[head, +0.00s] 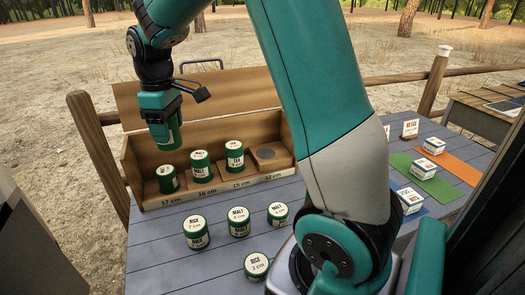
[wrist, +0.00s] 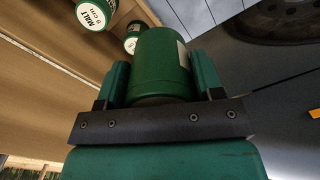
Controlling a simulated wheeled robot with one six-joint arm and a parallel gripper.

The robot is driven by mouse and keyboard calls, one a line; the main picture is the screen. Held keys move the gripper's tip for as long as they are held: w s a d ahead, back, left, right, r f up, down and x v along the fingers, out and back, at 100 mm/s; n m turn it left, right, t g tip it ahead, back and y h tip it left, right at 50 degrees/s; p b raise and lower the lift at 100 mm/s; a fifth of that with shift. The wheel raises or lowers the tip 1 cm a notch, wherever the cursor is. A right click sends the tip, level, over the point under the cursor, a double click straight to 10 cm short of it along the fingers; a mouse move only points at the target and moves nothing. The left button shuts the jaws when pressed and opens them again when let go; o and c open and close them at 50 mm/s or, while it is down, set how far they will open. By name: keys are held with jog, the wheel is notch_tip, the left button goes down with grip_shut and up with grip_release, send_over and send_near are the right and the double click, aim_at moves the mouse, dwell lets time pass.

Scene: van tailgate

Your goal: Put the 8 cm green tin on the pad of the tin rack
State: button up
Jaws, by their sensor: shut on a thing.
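My gripper (head: 164,130) is shut on a green tin (wrist: 160,62), held between its two fingers in the wrist view. The tin's label is turned mostly away, so its size cannot be read. The rack's round dark pad (head: 267,153) is bare, on the right step marked 12 cm. My gripper is left of the pad and apart from it.
Green tins stand on the other rack steps: a left tin (head: 167,179), a middle tin (head: 200,166) and a right tin (head: 235,155). Several more, including a 3 cm rice tin (head: 257,267), stand in front. White boxes and coloured mats (head: 424,178) lie right, behind my arm.

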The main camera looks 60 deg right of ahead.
jog(key=s+d+r+m+p, duration=0.15)
jog(key=d+m, duration=0.25)
jog(key=d, duration=0.6)
jog(key=s+d+r+m+p, duration=0.1)
jog(key=s+d+m, duration=0.2)
jog(key=d, duration=0.6)
jog(key=s+d+r+m+p, duration=0.15)
jog(key=d+m, duration=0.25)
jog(key=d, duration=0.6)
jog(key=shift+s+d+f, duration=0.1)
jog(key=shift+s+f, duration=0.05)
jog(key=shift+f, duration=3.15)
jog(key=shift+s+f, duration=0.15)
jog(key=shift+f, duration=3.2)
jog(key=shift+s+d+f, duration=0.1)
jog(key=shift+s+f, duration=0.05)
jog(key=shift+f, duration=3.15)
jog(key=shift+f, duration=0.2)
jog(key=o, duration=1)
jog(key=shift+r, duration=0.15)
